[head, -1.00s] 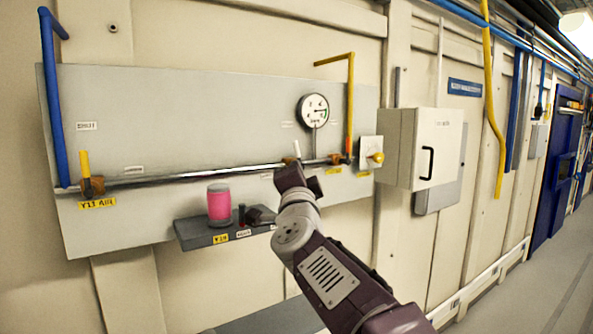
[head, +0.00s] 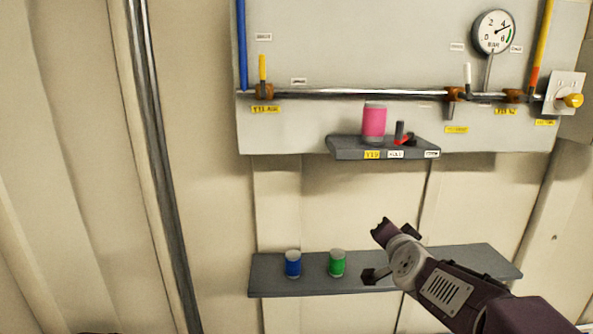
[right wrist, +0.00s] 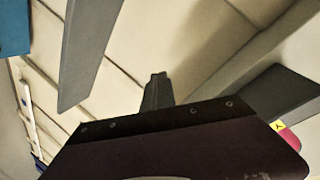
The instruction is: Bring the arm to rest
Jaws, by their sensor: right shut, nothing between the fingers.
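My right arm comes in from the lower right of the head view. My left gripper is not in view.
The lower shelf (head: 460,261) carries a blue can (head: 293,264) and a green can (head: 337,263). The upper shelf (head: 350,152) holds a pink can (head: 374,120) and a small dark and red item (head: 402,133). Above run a pipe (head: 350,93) with valves and a gauge (head: 493,32).

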